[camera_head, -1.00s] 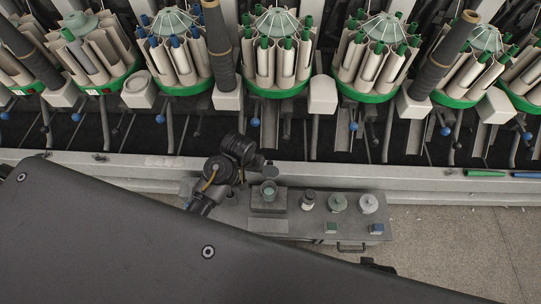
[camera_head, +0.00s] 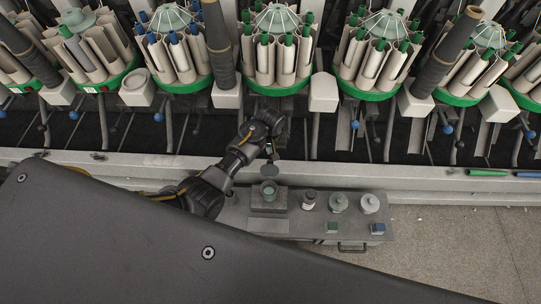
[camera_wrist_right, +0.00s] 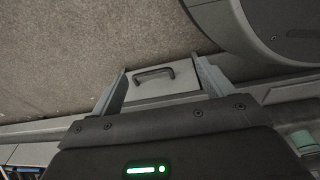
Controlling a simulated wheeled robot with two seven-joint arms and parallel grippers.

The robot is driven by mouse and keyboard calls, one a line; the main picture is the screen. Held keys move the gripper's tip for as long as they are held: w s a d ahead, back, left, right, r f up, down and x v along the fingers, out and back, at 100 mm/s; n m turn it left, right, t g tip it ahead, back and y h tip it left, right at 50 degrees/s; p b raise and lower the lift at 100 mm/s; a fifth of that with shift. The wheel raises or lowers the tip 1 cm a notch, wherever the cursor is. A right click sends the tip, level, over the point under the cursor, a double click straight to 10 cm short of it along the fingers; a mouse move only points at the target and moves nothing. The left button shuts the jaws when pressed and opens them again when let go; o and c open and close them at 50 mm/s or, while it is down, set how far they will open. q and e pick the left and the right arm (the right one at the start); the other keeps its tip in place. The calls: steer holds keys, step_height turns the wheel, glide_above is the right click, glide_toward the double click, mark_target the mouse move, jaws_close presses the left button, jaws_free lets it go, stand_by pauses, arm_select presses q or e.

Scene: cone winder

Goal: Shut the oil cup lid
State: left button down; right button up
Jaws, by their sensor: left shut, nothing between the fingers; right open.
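The oil cup (camera_head: 268,190) is a small greenish cup set on a grey block on the bench. Its round grey lid (camera_head: 270,169) stands raised at the cup's far side, so the cup's mouth is uncovered. My left gripper (camera_head: 273,153) is shut and empty, just beyond the lid and pointing down toward it. I cannot tell whether it touches the lid. My right gripper (camera_wrist_right: 160,68) is open in the right wrist view, with a grey drawer front and its dark handle (camera_wrist_right: 154,74) showing between the fingers. It is not visible in the head view.
The grey bench (camera_head: 235,215) also holds a small dark-capped bottle (camera_head: 309,200), two round knobbed pieces (camera_head: 339,202) and small green and blue blocks (camera_head: 378,228). Bobbin carousels (camera_head: 277,50) line the machine behind. Bare floor (camera_head: 450,245) lies to the right.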

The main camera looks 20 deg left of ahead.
mark_target(270, 168)
arm_select(q)
steer(key=shift+w+f+b, duration=0.15)
steer(key=shift+f+b, duration=0.4)
steer(key=shift+f, duration=1.8)
arm_select(e)
steer(key=shift+w+a+r, duration=0.25)
steer(key=shift+w+r, duration=0.2)
steer(key=shift+r, duration=0.2)
steer(key=shift+w+a+r, duration=0.25)
steer(key=shift+w+r, duration=0.2)
steer(key=shift+r, duration=0.15)
steer(key=shift+w+a+r, duration=0.25)
steer(key=shift+w+r, duration=0.2)
steer(key=shift+r, duration=0.2)
